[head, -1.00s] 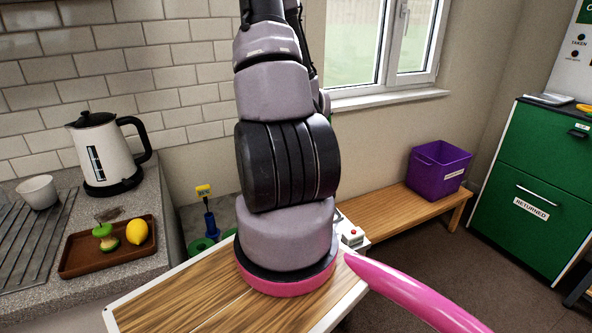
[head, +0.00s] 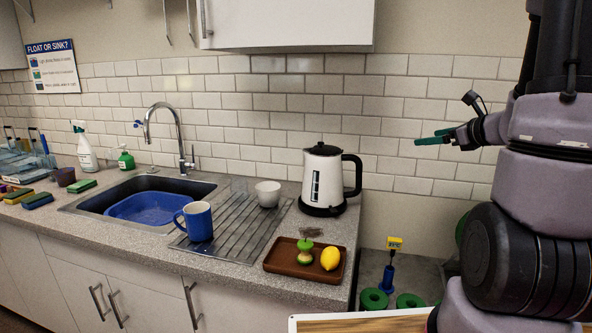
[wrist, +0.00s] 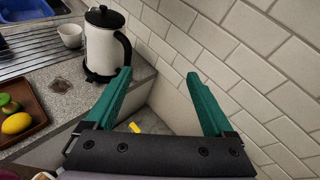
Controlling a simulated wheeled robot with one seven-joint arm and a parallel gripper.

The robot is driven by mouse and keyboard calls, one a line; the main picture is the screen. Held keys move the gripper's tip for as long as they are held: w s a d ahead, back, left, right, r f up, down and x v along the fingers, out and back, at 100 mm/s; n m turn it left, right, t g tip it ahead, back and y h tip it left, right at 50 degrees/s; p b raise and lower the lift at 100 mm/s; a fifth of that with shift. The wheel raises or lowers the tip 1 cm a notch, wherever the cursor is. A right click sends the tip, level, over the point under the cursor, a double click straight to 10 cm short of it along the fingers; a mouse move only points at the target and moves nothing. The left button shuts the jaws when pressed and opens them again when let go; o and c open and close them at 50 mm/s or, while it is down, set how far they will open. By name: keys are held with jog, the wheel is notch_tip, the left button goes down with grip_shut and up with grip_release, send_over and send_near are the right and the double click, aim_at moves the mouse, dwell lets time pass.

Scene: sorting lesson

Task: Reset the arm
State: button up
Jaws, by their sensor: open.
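My gripper (head: 428,138) has green fingers and shows at the right of the head view, raised in front of the tiled wall and pointing left. In the wrist view its two fingers (wrist: 158,76) stand wide apart with nothing between them. The gripper is open and empty. My arm fills the right edge of the head view, and part of it is cut off by the frame.
A white kettle (head: 323,178) stands at the counter's right end, near a brown tray (head: 286,271) with a lemon (head: 330,258). A blue mug (head: 198,222) and white bowl (head: 267,193) stand on the drainer. The tiled wall (wrist: 245,60) is close behind.

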jog(key=s+a+r+n+g+y, duration=0.2)
jog(key=s+a+r+n+g, duration=0.15)
jog(key=s+a+n, duration=0.35)
jog(key=s+a+r+n+g+y, duration=0.1)
jog(key=s+a+r+n+g, duration=0.3)
jog(key=a+n, duration=0.5)
jog(key=s+d+r+n+t+h, duration=0.1)
jog(key=s+r+n+h, duration=0.2)
jog(key=s+n, duration=0.6)
jog(key=h, duration=0.2)
jog(key=shift+d+h, duration=0.2)
jog(key=shift+h, duration=0.2)
jog(key=shift+f, duration=0.1)
